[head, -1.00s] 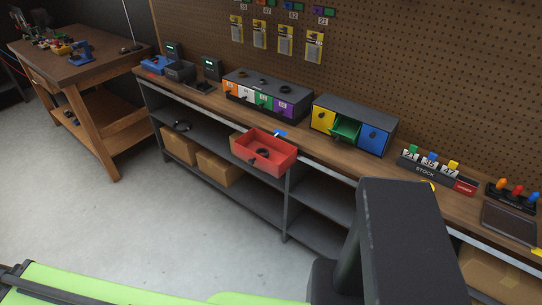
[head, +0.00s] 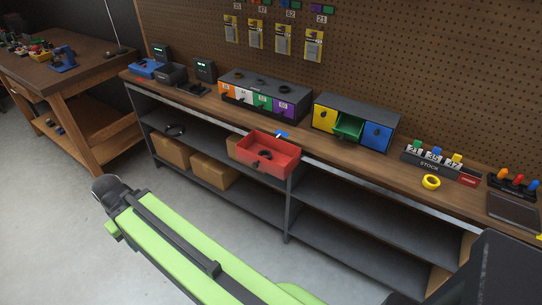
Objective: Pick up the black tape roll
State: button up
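A small black ring (head: 265,155), which looks like the black tape roll, lies inside an open red drawer or bin (head: 284,168) that juts out at the bench's front edge. My green arm link crosses the lower left, well in front of the bench, and a dark part of mine fills the lower right corner. My gripper's fingers do not show.
A yellow ring (head: 431,183) lies near the bench's front edge, by the stock rack (head: 428,163). A cabinet (head: 355,113) has its green drawer pulled out. Cardboard boxes (head: 212,170) stand on the lower shelf. The grey floor before the bench is clear. A wooden table (head: 70,72) stands at left.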

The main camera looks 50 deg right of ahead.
aim_at(262, 152)
jog(key=u, duration=0.05)
jog(key=i, duration=1)
jog(key=z, duration=0.05)
